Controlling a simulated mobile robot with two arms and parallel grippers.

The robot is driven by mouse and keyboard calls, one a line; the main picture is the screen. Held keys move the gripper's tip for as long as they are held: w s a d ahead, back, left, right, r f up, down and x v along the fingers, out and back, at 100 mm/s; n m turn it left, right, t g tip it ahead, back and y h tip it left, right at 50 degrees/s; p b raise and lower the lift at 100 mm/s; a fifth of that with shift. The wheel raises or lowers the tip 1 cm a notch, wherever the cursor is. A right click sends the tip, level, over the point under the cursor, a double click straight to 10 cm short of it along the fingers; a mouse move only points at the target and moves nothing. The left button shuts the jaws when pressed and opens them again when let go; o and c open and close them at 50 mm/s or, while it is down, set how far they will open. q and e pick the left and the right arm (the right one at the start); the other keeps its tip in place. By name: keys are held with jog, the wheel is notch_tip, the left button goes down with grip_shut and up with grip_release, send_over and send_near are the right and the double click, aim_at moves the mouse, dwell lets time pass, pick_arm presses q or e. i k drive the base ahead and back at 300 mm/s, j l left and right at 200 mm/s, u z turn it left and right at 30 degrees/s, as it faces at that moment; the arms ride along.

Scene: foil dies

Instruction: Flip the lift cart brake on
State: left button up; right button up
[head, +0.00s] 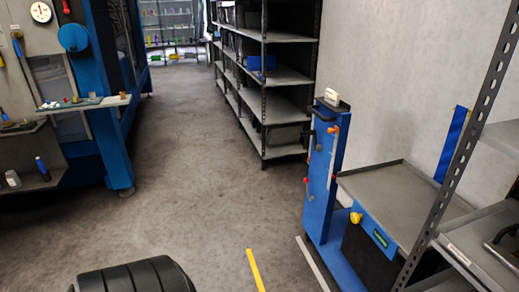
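The lift cart stands at the right, with a blue upright column (320,185) and a grey platform (395,200) with a raised rim. A black handle (322,112) is near the column's top. A red knob (307,180) and an orange knob (336,129) show on the column. A yellow knob (355,217) is on the cart's front side below the platform. I cannot tell which part is the brake or how it is set. Neither of my grippers is in view.
A grey shelf unit (285,75) stands behind the cart against the wall. Another rack with a perforated post (465,140) is close at the right. A blue machine (105,150) is at the left. The grey floor (200,170) between is clear, with a yellow strip (255,270) near the cart.

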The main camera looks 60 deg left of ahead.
aim_at(306, 180)
jog(key=u, duration=1.4)
jog(key=i+j, duration=0.55)
jog(key=i+j+z, duration=0.15)
jog(key=i+j, duration=0.95)
jog(key=i+j+z, duration=0.15)
jog(key=i+j, duration=0.85)
jog(key=j, duration=0.25)
jog(key=l+z, duration=0.05)
